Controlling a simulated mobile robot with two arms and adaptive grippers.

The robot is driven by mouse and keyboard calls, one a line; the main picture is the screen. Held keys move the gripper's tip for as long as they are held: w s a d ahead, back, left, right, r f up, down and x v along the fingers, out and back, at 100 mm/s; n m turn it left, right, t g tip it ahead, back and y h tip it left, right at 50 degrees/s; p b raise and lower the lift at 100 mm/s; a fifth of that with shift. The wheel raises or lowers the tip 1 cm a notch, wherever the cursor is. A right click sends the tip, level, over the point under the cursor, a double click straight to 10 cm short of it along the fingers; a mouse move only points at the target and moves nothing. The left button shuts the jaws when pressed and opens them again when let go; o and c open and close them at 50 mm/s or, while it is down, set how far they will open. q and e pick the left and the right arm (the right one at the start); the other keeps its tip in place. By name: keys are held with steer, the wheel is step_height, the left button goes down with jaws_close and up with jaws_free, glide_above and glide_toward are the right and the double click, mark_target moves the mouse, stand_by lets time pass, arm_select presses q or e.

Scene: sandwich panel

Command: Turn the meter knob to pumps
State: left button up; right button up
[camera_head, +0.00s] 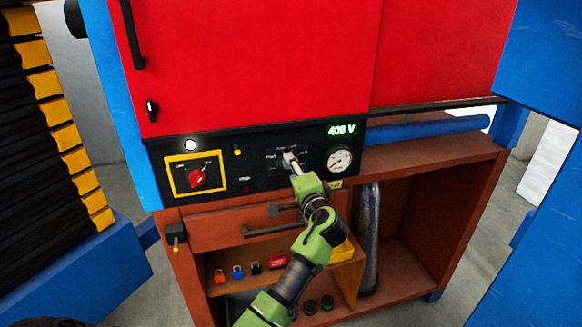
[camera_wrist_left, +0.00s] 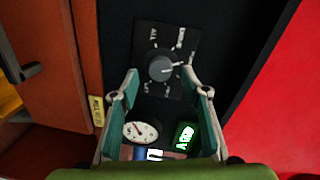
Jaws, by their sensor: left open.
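The meter knob (camera_wrist_left: 161,68) is a round grey dial on a black label plate in the left wrist view. Its light mark points to the right in that view. One label reads ALL (camera_wrist_left: 154,33); the others are too small to read surely. My left gripper (camera_wrist_left: 160,77) is open, with one finger on each side of the knob in that view; I cannot tell whether they touch it. In the head view my left gripper (camera_head: 290,160) is at the control panel (camera_head: 265,183) and hides most of the knob. My right gripper is not in view.
A round gauge (camera_head: 339,159) and a green 400 V display (camera_head: 341,130) are right of the knob. A red switch (camera_head: 197,178) on a yellow-framed plate is to its left. Below are a drawer handle (camera_head: 272,231) and an open shelf with several small coloured items.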

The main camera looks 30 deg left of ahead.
arm_select(q)
steer(key=v, duration=0.9)
steer(key=shift+d, duration=0.25)
steer(key=shift+s, duration=0.15)
